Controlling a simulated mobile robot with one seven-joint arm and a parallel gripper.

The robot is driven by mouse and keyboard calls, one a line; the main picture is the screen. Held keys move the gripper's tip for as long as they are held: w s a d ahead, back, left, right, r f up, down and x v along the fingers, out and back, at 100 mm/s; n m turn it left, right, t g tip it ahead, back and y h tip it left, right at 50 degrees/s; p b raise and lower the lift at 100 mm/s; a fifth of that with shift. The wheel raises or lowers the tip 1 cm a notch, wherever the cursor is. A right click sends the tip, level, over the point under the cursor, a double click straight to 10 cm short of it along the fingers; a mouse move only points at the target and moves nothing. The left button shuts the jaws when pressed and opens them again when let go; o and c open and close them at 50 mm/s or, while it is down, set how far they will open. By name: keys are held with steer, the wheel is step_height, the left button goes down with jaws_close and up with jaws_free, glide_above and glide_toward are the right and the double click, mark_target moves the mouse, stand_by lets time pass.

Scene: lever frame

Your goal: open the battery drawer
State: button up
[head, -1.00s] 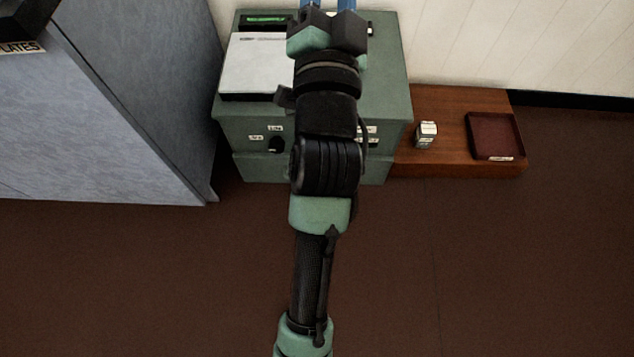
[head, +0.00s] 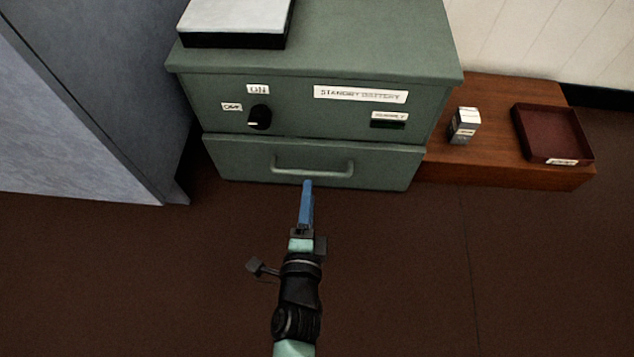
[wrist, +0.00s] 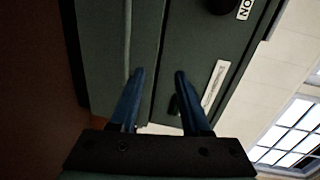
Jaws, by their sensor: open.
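The battery drawer (head: 230,162) is the lower front of a green metal cabinet (head: 300,100), and it looks shut. Its bar handle (head: 312,171) runs across the middle of the drawer front. My gripper (head: 306,185) has blue fingers that point at the drawer, with the tips at or just below the handle in the head view. I cannot tell whether they touch it. In the wrist view the two fingers (wrist: 158,75) are spread apart with nothing between them, and the handle (wrist: 128,40) shows as a thin bar near the left finger.
A rotary knob (head: 259,117) sits between ON and OFF labels above the drawer. A small box (head: 464,125) and a red tray (head: 552,159) stand on a low wooden platform (head: 490,165) at right. A blue-grey cabinet (head: 90,120) stands at left. The floor in front is clear.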

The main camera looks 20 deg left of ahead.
steer(key=b, duration=0.2)
glide_toward(314, 175)
steer(key=shift+m+g, duration=0.3)
steer(key=shift+m, duration=0.1)
steer(key=b+x, duration=0.1)
steer(key=x, duration=0.4)
steer(key=b+x, duration=0.1)
steer(key=x, duration=0.4)
steer(key=shift+w+r, duration=0.15)
steer(key=shift+w, duration=0.15)
jaws_close()
stand_by(0.6)
